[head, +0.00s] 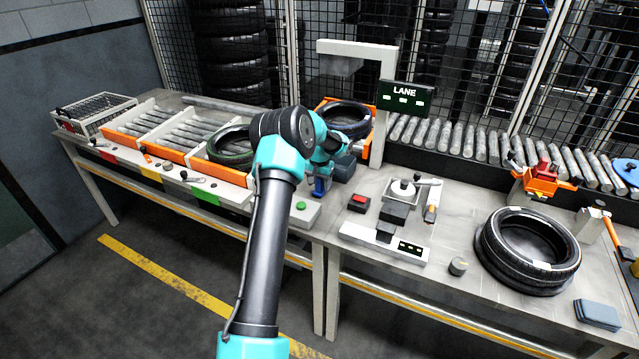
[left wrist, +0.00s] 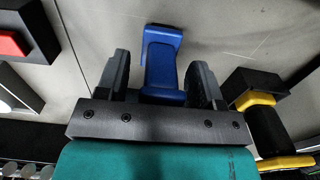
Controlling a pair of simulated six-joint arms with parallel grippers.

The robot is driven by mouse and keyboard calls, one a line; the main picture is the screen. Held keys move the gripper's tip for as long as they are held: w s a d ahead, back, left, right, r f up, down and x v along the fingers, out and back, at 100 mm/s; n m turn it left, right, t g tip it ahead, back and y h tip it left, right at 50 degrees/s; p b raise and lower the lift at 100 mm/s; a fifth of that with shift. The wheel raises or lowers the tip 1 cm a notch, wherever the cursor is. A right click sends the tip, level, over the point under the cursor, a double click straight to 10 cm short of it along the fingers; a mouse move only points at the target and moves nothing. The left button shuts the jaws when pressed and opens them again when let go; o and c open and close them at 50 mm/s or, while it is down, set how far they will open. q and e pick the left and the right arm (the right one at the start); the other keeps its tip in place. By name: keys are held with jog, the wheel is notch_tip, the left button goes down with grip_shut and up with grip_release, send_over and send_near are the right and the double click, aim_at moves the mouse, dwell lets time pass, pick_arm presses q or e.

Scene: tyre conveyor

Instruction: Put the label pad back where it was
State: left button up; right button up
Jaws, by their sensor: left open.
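My left gripper (head: 322,182) is low over the bench left of the middle, partly hidden by its own arm. A blue, bent-shaped piece (head: 320,187) is at its fingers. In the left wrist view the fingers (left wrist: 160,85) are open, one on each side of this blue piece (left wrist: 162,60), with narrow gaps. I cannot tell if the blue piece is the label pad. A flat blue-grey pad-like stack (head: 598,314) lies at the bench's front right, far from my gripper; it may be the label pad. My right gripper is not in view.
A red-button box (head: 358,203), a green button (head: 301,206) and a grey fixture (head: 395,212) stand close by. A tyre (head: 528,250) lies at the right. Orange-edged bins (head: 200,160) are at the left. A LANE sign (head: 405,97) stands behind. A yellow-and-black object (left wrist: 265,120) shows in the wrist view.

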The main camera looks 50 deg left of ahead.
pick_arm(q)
notch_tip(320, 180, up, 12)
jog(key=shift+r, duration=0.2)
dwell(0.4)
dwell(0.5)
dwell(1.3)
